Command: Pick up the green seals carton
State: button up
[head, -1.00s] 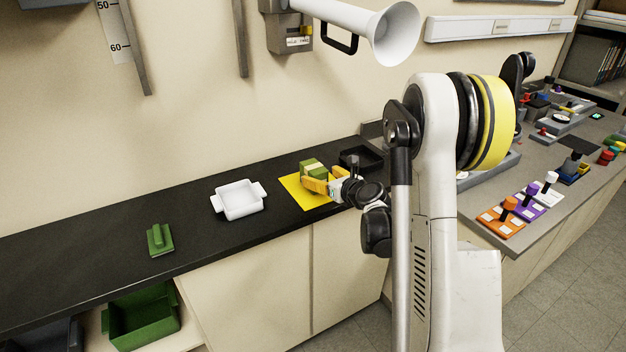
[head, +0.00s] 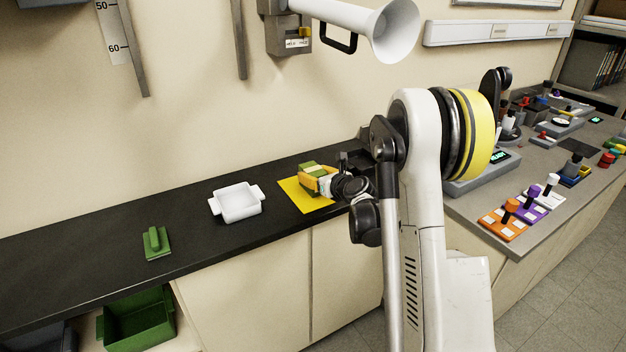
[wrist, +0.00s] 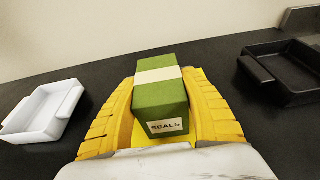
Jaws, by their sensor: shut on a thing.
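The green seals carton (wrist: 160,102) has a pale band across it and a "SEALS" label on its near end. It also shows in the head view (head: 308,170), partly hidden by the gripper. My gripper (wrist: 160,110) has its yellow fingers on both sides of the carton and is shut on it. In the head view my gripper (head: 318,180) is over the yellow mat (head: 297,196) on the black bench. I cannot tell whether the carton touches the mat.
A white tray (head: 237,203) stands left of the mat, and a black tray (wrist: 283,72) stands to the right. A green handled block (head: 157,243) lies further left on the bench. Bare bench lies between these things.

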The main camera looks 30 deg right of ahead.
aim_at(313, 169)
jog(key=shift+r, duration=0.1)
notch_tip(313, 169, up, 4)
jog(key=shift+r+p, duration=0.1)
jog(key=shift+p, duration=1.1)
jog(key=s+d+r+p, duration=0.3)
jog(key=s+d+r, duration=0.3)
jog(key=s+d, duration=0.2)
jog(key=shift+s+r+p, duration=0.25)
jog(key=shift+r+p, duration=0.1)
jog(key=shift+p, duration=0.05)
jog(key=o, duration=0.5)
jog(key=c, duration=0.7)
